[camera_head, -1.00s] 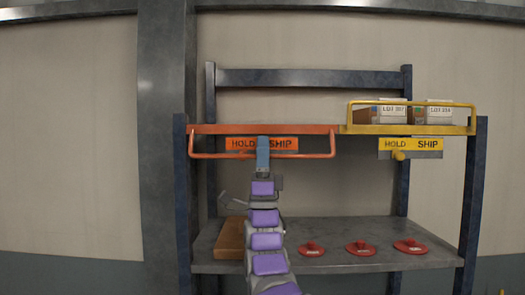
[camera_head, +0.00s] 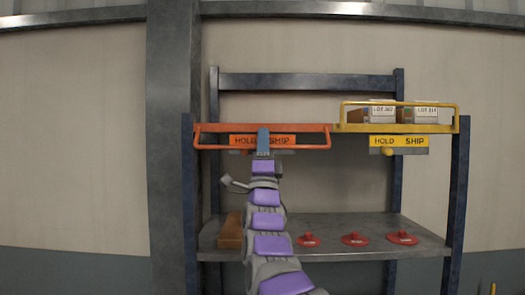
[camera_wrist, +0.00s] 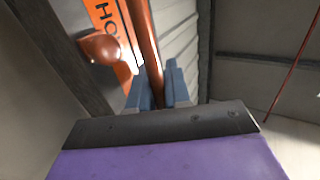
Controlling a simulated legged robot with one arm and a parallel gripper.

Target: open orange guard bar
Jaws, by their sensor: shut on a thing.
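The orange guard bar (camera_head: 310,147) is a tubular frame along the front of the upper shelf's left half, its long rail just below the shelf edge. An orange HOLD SHIP sign (camera_head: 240,141) sits behind it; my gripper covers the sign's middle. In the wrist view the bar (camera_wrist: 146,45) runs between the blue fingers of my gripper (camera_wrist: 157,84), which is shut on it. The sign (camera_wrist: 103,14) and an orange-brown knob (camera_wrist: 100,46) show left of the bar there. My gripper (camera_head: 263,140) reaches up from below in the head view.
A yellow guard bar (camera_head: 400,104) stands raised on the right half, in front of lot boxes (camera_head: 425,116), above a yellow sign (camera_head: 400,141). Dark posts (camera_head: 189,215) flank the rack.

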